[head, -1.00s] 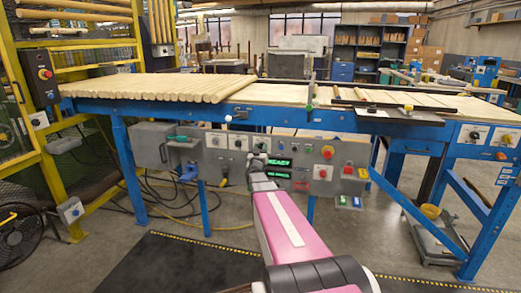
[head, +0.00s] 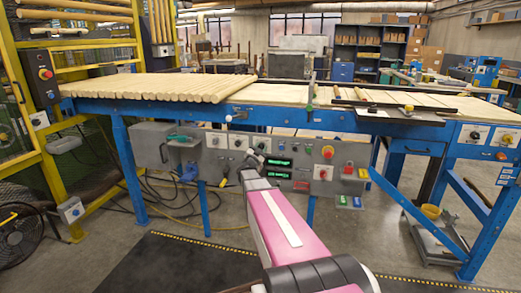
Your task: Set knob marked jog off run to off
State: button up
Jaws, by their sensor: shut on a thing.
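A grey control panel (head: 328,160) hangs under the front of the blue bench and carries a row of knobs on white plates. My gripper (head: 252,156) is at the middle of this panel, shut and tilted to the left. It appears to be closed on a small control, which the jaws and wrist hide. A white plate (head: 262,141) shows just above the jaws. Two more knobs on white plates, one nearer (head: 238,142) and one farther (head: 215,140), sit to the left. Labels are too small to read, so I cannot tell which knob is marked jog off run or where it points.
Green displays (head: 279,162) are right of my gripper. Farther right are a red button on yellow (head: 327,152) and a red knob on white (head: 322,173). Wooden rods (head: 160,87) lie on the bench above. A dark mat (head: 170,262) covers the floor in front.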

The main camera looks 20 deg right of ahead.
jog(key=shift+m+g, duration=0.4)
jog(key=shift+m, duration=0.4)
jog(key=shift+h, duration=0.3)
jog(key=o, duration=0.9)
jog(key=v, duration=1.1)
jog(key=shift+r, duration=0.1)
